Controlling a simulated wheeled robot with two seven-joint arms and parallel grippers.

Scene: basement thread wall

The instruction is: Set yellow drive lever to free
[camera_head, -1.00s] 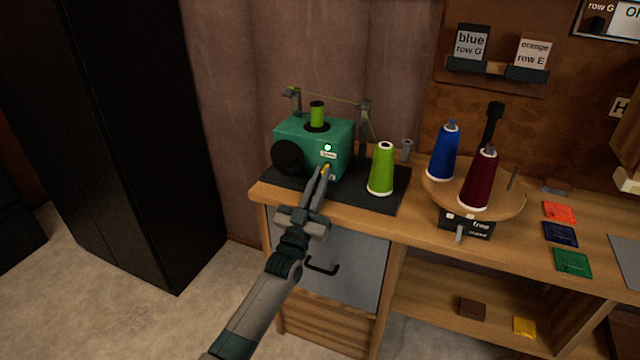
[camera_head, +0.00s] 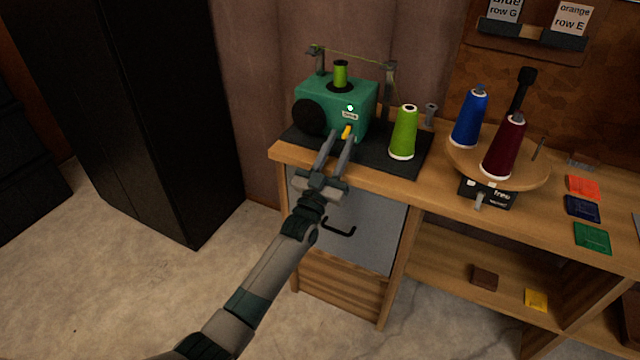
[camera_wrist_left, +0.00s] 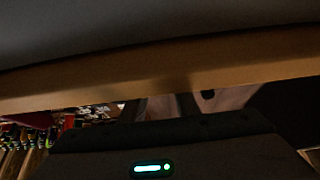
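The green winding machine (camera_head: 362,97) stands on a dark mat at the left end of the bench. The short yellow drive lever (camera_head: 346,132) sticks out of its front, below a small white label (camera_head: 350,115) too small to read surely. A small light (camera_head: 350,107) above the label looks whitish. My left gripper (camera_head: 341,139) is in front of the lever with its fingers spread and its tips near the lever; I cannot tell if they touch it. The left wrist view is dark and does not show the lever. My right gripper is not in view.
A lime thread cone (camera_head: 404,132) stands close right of the machine. A round wooden turntable (camera_head: 535,171) carries blue and dark red cones. A grey drawer front (camera_head: 365,235) with a black handle is below my gripper. A black cabinet (camera_head: 175,120) stands left.

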